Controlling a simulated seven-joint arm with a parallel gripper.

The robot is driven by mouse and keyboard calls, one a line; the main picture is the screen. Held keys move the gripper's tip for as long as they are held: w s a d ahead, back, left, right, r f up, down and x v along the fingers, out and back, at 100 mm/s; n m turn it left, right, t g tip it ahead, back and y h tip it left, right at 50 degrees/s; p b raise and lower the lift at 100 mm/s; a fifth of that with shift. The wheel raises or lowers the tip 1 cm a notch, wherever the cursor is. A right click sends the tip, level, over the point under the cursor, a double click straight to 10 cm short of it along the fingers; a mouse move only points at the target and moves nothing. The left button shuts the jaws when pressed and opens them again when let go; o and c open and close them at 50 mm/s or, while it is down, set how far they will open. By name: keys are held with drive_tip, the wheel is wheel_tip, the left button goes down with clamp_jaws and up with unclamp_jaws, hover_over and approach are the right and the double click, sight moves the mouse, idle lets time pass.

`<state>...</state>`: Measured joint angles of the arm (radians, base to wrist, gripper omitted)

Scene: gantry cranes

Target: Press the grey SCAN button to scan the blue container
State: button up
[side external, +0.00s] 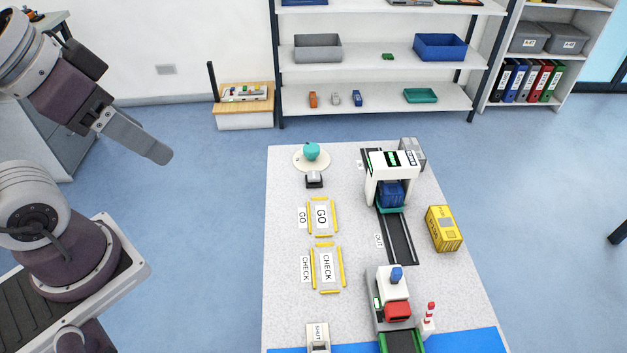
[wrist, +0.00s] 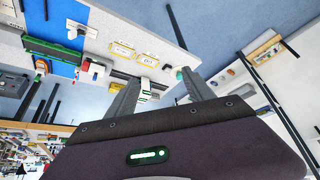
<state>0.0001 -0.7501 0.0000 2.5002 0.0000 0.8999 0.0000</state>
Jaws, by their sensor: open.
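The blue container (side external: 391,193) sits under the white scanner arch (side external: 376,168) on a dark track, with part of it hidden by the arch. A small grey button (side external: 314,179) on a dark base stands left of the arch, below a round pad; its label is not readable, so I cannot confirm it is SCAN. My gripper (side external: 158,152) is raised at the upper left, off the table's left side and well apart from the button and container. The wrist view shows its two fingers (wrist: 163,76) spread apart with nothing held between them.
A teal object (side external: 311,151) stands on the round pad. A grey container (side external: 415,150) is behind the arch, a yellow container (side external: 443,229) right of the track. GO (side external: 321,215) and CHECK (side external: 326,268) plates lie at left. A white-and-red machine (side external: 397,310) is in front.

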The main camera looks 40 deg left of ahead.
drive_tip(key=shift+c, duration=0.4)
clamp_jaws()
idle(1.6)
